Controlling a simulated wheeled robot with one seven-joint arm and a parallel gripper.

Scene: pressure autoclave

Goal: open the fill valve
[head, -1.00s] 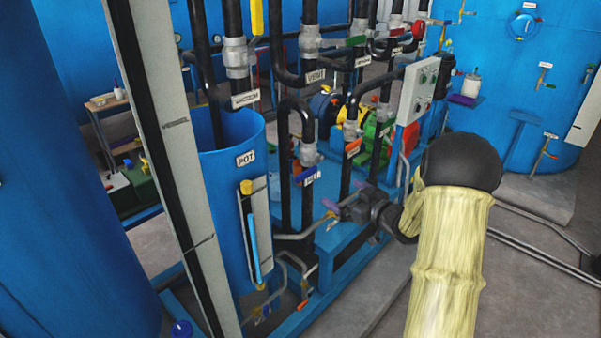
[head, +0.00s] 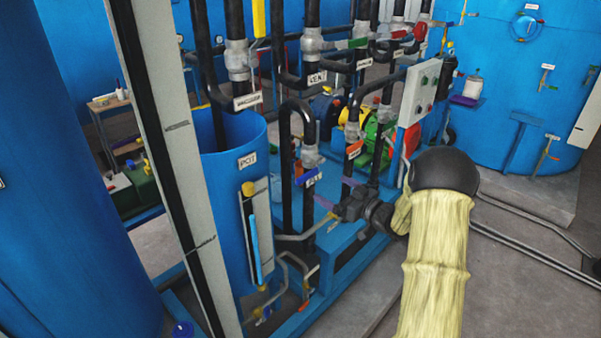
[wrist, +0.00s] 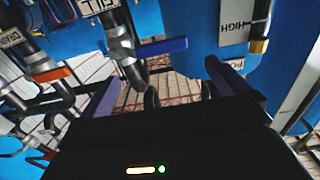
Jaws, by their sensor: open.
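The fill valve (head: 311,158) sits on a black pipe in the middle of the head view, with a blue lever (head: 313,179) at its lower end. In the wrist view the fill valve's grey body (wrist: 120,47) is at upper left, and its blue lever (wrist: 163,47) points right, roughly level. The FILL label (wrist: 96,6) is above it. My gripper (head: 339,192) is open and empty, just below and right of the valve. In the wrist view my gripper (wrist: 160,76) has its purple fingers apart, with the lever just above the gap. No contact is visible.
An orange-handled valve (head: 354,150) is close by on the right. A switch panel (head: 420,90) stands beyond it. The blue pot (head: 225,185) with its sight gauge (head: 256,235) is at left. Other pipes crowd above; open floor (head: 365,310) lies in front.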

